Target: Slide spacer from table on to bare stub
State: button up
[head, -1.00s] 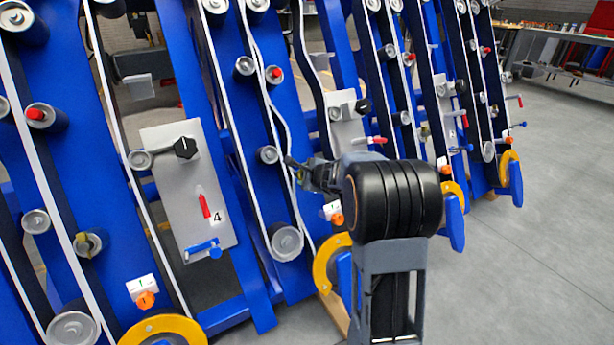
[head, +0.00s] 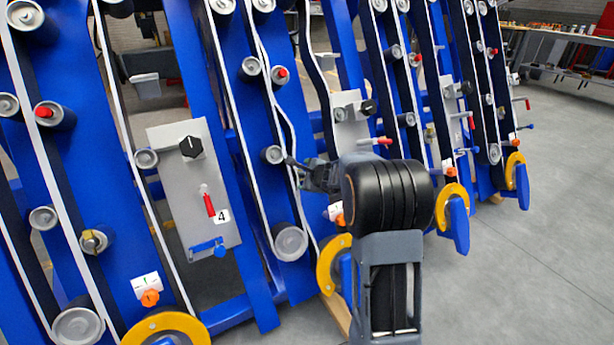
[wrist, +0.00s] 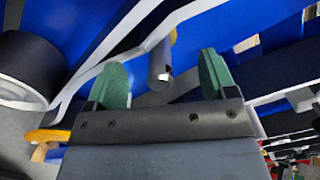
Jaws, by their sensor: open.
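My gripper (wrist: 163,68) is open in the wrist view, with two green fingers apart and nothing held. In the head view my gripper (head: 312,174) is small and partly behind my own arm, in front of a blue chassis panel. I cannot pick out the spacer in either view. A table (head: 560,46) with small items stands far back on the right.
Blue panels with belts and rollers fill the left and middle. A large roller (head: 290,242) sits below my gripper. A grey plate (head: 180,215) marked 4 carries a black knob (head: 191,147) and a red handle. Open grey floor (head: 540,250) lies right.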

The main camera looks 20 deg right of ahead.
jog(key=p+v, duration=0.3)
jog(key=v, duration=1.1)
jog(key=shift+p, duration=0.35)
jog(key=shift+w, duration=0.1)
jog(key=s+a+r+n+g+y+p, duration=0.1)
jog(key=s+a+r+n+g+p, duration=0.15)
jog(key=a+r+n+p, duration=0.35)
jog(key=s+a+r+n+g+y+p, duration=0.1)
jog(key=s+a+r+n+p, duration=0.2)
jog(key=r+p, duration=0.5)
jog(key=s+a+r+n+g+y+p, duration=0.1)
jog(key=s+a+r+n+p, duration=0.3)
jog(key=r+p, duration=0.35)
jog(key=s+r+n+g+h+p, duration=0.4)
jog(key=s+r+n+p, duration=0.5)
jog(key=r+p, duration=0.7)
jog(key=s+p, duration=0.1)
jog(key=s, duration=0.2)
jog(key=shift+a+r+n, duration=0.2)
jog(key=shift+a+n, duration=0.05)
jog(key=shift+n, duration=0.15)
